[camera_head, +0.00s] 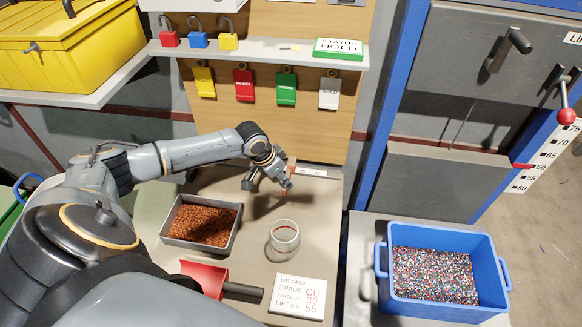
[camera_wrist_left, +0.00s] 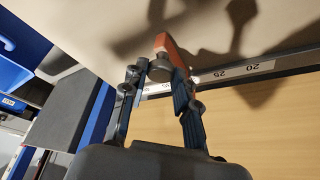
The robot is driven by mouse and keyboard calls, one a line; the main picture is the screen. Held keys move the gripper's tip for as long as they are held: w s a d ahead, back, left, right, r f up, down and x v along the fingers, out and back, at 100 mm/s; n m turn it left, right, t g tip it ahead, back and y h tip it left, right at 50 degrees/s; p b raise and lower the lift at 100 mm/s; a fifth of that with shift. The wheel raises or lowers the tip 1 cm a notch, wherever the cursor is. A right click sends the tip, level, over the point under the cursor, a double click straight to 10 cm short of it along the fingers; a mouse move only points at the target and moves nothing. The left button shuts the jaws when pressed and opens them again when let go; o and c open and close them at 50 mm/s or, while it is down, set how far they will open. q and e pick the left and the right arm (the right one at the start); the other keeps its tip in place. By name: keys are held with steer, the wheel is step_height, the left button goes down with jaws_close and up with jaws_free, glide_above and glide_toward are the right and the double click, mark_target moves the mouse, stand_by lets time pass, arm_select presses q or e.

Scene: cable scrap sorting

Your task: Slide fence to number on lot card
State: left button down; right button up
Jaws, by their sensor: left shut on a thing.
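The fence shows as an orange block (camera_wrist_left: 166,46) with a grey round knob in the left wrist view, beside a white ruler strip (camera_wrist_left: 215,76) where 25 and 20 can be read. My left gripper (camera_wrist_left: 158,78) has its fingers on either side of the knob, shut on the fence. In the head view the gripper (camera_head: 268,182) is at the back of the bench, largely covering the fence (camera_head: 291,165); the strip (camera_head: 314,172) runs to its right. The exact fence reading is hidden. The lot card (camera_head: 299,297) shows GRADE CU, FENCE 30 and LIFT 55. My right gripper is not in view.
A grey tray of copper granules (camera_head: 236,236), a clear jar (camera_head: 284,237) and a red scoop (camera_head: 207,279) stand on the bench in front of the gripper. A blue crate (camera_head: 387,268) is at right. Colored tags (camera_head: 244,86) hang behind.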

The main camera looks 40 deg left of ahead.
arm_select(q)
steer(key=c, duration=1.1)
jaws_free()
steer(key=shift+o, duration=0.3)
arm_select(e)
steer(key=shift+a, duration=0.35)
arm_select(q)
steer(key=shift+s+r, duration=0.1)
steer(key=shift+r, duration=0.15)
steer(key=v, duration=1.1)
steer(key=shift+r, duration=0.15)
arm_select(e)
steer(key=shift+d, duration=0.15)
arm_select(q)
steer(key=shift+s, duration=0.2)
